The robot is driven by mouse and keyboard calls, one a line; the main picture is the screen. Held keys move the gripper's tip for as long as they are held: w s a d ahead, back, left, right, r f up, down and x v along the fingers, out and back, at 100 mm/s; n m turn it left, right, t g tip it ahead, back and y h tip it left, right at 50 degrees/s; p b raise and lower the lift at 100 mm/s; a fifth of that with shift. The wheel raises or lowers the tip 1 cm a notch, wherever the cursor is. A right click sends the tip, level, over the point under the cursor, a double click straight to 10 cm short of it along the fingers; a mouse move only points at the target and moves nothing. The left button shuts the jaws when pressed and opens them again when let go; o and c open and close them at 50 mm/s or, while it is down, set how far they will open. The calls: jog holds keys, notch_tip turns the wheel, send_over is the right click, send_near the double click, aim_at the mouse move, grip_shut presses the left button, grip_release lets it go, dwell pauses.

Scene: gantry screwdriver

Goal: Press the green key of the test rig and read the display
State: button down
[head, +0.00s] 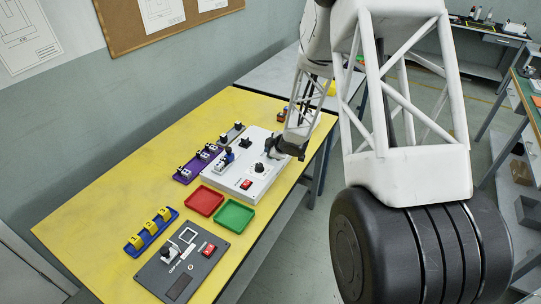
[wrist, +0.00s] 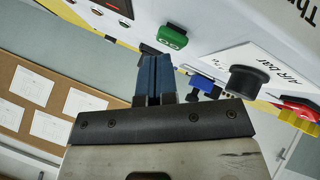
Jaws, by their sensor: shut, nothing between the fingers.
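The test rig is a white box (head: 235,178) on the yellow table in the head view; its white panel (wrist: 218,20) fills the top of the wrist view. A green key (wrist: 171,37) with a pale mark stands on that panel, just beyond my fingertips. My gripper (wrist: 153,62) is shut and empty, and looks a small gap short of the key. In the head view my gripper (head: 274,152) is at the rig's right side and hides part of it. A small dark window (wrist: 118,4) is cut by the top edge; I cannot read it.
A black knob (wrist: 247,79) by an "AIR bar" label is close right of my fingers. A red tray (head: 205,201), a green tray (head: 234,216) and a grey box (head: 182,270) stand in front of the rig. Purple racks (head: 197,163) stand behind its left side.

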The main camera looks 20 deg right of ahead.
jog(key=shift+f, duration=0.35)
dwell(0.8)
jog(key=shift+r, duration=0.8)
jog(key=shift+r, duration=2.5)
jog(key=shift+r, duration=0.15)
